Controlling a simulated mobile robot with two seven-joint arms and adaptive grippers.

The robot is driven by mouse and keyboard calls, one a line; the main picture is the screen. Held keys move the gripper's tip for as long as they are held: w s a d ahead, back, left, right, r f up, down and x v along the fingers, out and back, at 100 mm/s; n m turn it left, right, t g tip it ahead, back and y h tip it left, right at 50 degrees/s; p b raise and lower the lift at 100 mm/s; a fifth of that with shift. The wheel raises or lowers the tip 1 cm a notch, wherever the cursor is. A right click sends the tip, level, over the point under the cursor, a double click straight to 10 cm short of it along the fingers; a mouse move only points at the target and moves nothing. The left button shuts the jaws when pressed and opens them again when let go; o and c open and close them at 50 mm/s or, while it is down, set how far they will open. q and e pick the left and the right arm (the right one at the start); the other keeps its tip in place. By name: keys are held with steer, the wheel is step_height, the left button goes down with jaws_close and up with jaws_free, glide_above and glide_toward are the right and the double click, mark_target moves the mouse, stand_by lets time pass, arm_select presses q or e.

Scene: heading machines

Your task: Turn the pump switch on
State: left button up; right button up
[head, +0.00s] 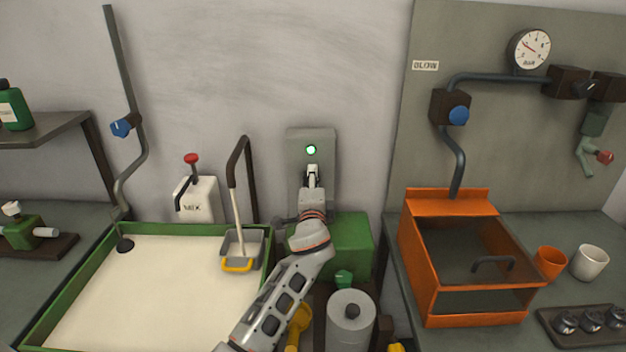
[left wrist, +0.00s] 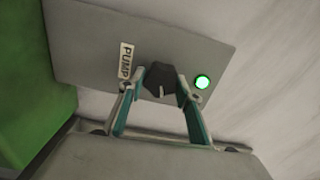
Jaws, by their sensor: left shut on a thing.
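The pump switch is a dark knob (left wrist: 160,78) on a grey panel (head: 299,139) on the wall. In the left wrist view a "PUMP" label (left wrist: 126,60) sits beside the knob, and a green lamp (left wrist: 202,82) on the panel is lit. The lamp also glows in the head view (head: 311,150). My left gripper (head: 312,172) is at the panel, below the lamp. In the left wrist view its fingers (left wrist: 160,90) are shut on the knob, one on each side. In the head view the gripper hides the knob. My right gripper is not in view.
A green-rimmed tank (head: 262,261) of pale liquid stands to the left of my arm. A green box (head: 352,245) is behind my forearm. An orange bin (head: 420,262) stands on the right bench. A grey cylinder (head: 350,325) is to the right of my arm.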

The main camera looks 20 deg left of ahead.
arm_select(q)
steer(key=shift+a+m, duration=0.1)
steer(key=shift+m, duration=1.6)
steer(key=o, duration=1.1)
steer(key=v, duration=1.2)
